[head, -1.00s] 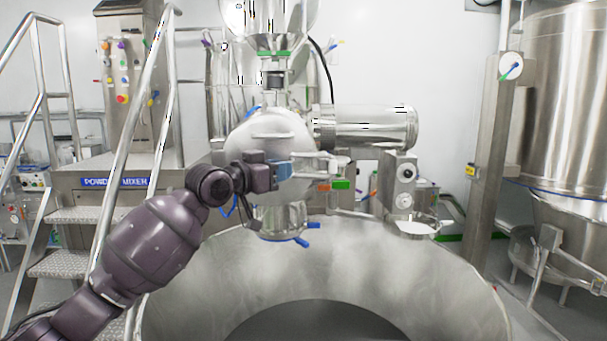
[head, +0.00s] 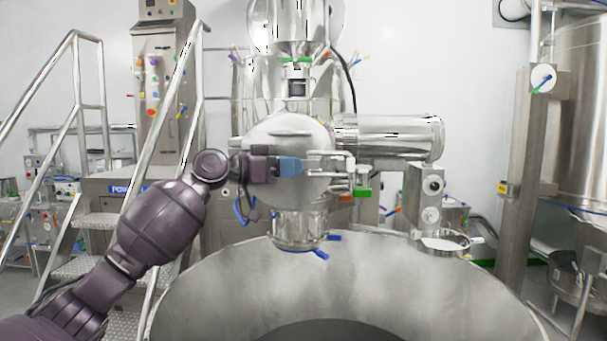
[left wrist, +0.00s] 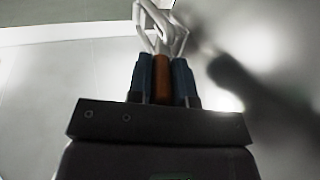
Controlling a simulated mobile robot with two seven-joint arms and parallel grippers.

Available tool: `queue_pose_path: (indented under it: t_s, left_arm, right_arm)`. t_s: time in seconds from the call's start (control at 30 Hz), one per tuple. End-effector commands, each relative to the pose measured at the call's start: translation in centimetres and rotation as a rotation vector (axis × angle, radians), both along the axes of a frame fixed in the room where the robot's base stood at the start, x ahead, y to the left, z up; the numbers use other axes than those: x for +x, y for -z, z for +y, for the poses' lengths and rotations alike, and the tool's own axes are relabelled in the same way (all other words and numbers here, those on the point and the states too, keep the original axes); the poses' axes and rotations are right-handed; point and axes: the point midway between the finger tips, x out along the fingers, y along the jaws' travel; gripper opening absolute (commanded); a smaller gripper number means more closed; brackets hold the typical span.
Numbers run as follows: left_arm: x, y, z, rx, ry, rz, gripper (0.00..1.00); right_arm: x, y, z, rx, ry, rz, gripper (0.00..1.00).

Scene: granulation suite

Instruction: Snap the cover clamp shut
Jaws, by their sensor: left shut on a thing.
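The round, shiny metal cover (head: 290,132) of the mixer faces me in the middle of the head view. The cover clamp (head: 335,158) is a set of bent metal rods at the cover's right side. My left gripper (head: 299,166) reaches across the cover's front with its blue fingers. In the left wrist view, the blue fingers (left wrist: 162,80) are shut on the clamp's orange-brown handle (left wrist: 162,78). The clamp's metal loops (left wrist: 163,28) extend beyond the fingertips. The handle is largely hidden by the fingers in the head view. My right gripper is out of view.
A wide metal bowl (head: 220,290) fills the front below the cover. A horizontal metal cylinder (head: 400,137) and a post (head: 428,190) stand to the right. Stair rails (head: 187,110) rise at left. A large tank (head: 580,110) stands far right.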

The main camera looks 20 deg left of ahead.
Motion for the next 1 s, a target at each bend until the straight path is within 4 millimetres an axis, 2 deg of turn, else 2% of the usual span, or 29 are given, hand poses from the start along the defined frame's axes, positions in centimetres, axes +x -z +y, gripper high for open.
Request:
queue_pose_path:
  t_s: [0.2,0.57,0.6,0.73,1.0]
  left_arm:
    - [-0.2,0.0,0.6,0.001,0.009,0.001,0.00]
    - [-0.2,0.0,0.6,0.001,0.010,0.002,0.00]
    - [-0.2,0.0,0.6,0.001,0.010,0.002,0.24]
    - [-0.2,0.0,0.6,0.001,0.010,0.002,0.44]
    - [-0.2,0.0,0.6,0.000,0.009,0.001,0.45]
  right_arm:
    - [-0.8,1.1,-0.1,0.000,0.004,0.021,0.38]
    - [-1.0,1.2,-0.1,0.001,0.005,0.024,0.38]
    - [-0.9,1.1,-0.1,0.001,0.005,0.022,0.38]
    - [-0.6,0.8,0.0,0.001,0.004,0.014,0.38]
    - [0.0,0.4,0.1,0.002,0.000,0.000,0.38]
